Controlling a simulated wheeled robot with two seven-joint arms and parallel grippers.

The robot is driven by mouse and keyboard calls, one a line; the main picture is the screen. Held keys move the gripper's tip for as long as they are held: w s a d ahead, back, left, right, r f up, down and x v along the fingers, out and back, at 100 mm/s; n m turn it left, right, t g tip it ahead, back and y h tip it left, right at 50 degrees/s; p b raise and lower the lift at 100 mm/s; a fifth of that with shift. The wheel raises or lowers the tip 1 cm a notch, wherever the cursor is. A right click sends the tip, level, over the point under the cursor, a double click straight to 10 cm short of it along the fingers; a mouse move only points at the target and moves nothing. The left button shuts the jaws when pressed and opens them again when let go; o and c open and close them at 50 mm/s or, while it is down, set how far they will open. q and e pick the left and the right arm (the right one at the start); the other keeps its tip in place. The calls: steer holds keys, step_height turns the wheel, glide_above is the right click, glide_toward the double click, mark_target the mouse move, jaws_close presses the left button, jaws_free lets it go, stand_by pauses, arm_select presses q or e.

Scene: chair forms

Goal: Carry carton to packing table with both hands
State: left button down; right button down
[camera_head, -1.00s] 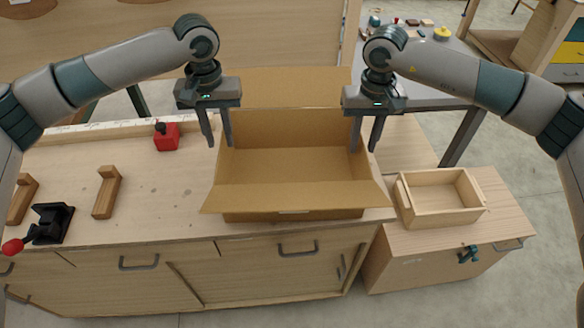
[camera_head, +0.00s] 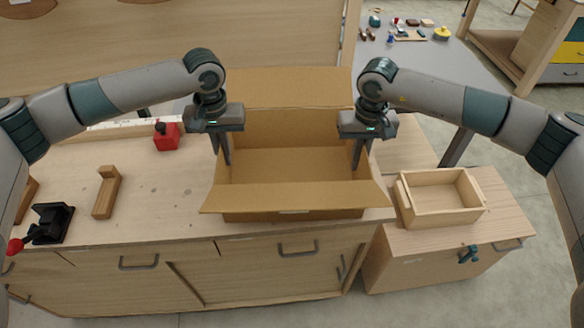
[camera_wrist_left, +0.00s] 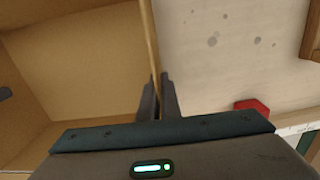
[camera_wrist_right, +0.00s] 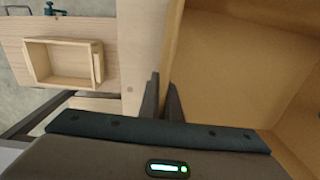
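The open, empty brown carton (camera_head: 290,197) stands on the wooden workbench, its front and back flaps spread out. My left gripper (camera_head: 226,160) points down at the carton's left wall; in the left wrist view its fingers (camera_wrist_left: 158,100) are close together with the wall between them. My right gripper (camera_head: 358,162) is at the right wall; in the right wrist view its fingers (camera_wrist_right: 162,97) are closed with that wall between them. The carton's base rests on the bench. Which surface is the packing table I cannot tell; a grey table (camera_head: 450,65) stands at the back right.
A shallow wooden box (camera_head: 440,198) sits on a lower cabinet to the right. Small items lie on the grey table.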

arm_select(q)
steer(key=shift+r, duration=0.2)
arm_select(e)
steer(key=shift+r, duration=0.2)
